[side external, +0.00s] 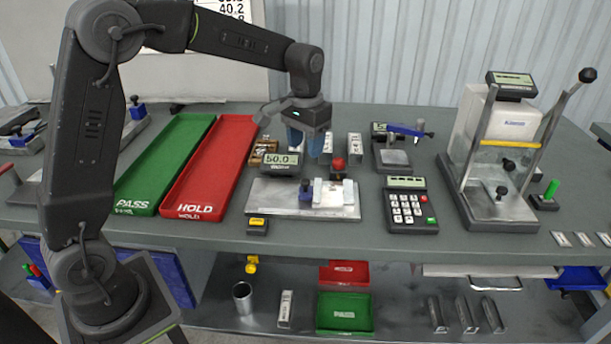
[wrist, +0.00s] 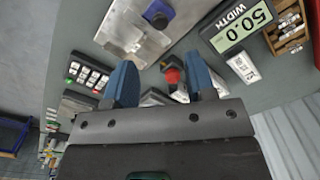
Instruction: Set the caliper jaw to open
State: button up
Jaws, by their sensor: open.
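The width display (side external: 279,159) reads 50.0, also in the wrist view (wrist: 240,27). My gripper (side external: 306,146), with blue fingers, is open and empty above the back of the station. Whether the caliper jaw is open or shut is unclear.
A green PASS tray (side external: 122,204) and a red HOLD tray (side external: 172,206) lie to the left. A keypad (side external: 411,208) stands to the right, with a scale (side external: 392,160) behind it and a framed press (side external: 500,208) farther right. Small metal blocks (side external: 355,146) stand behind the station.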

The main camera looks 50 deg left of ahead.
aim_at(305, 180)
notch_tip(305, 180, down, 9)
dwell(0.3)
jog(key=shift+c, duration=0.2)
grip_shut()
dwell(0.4)
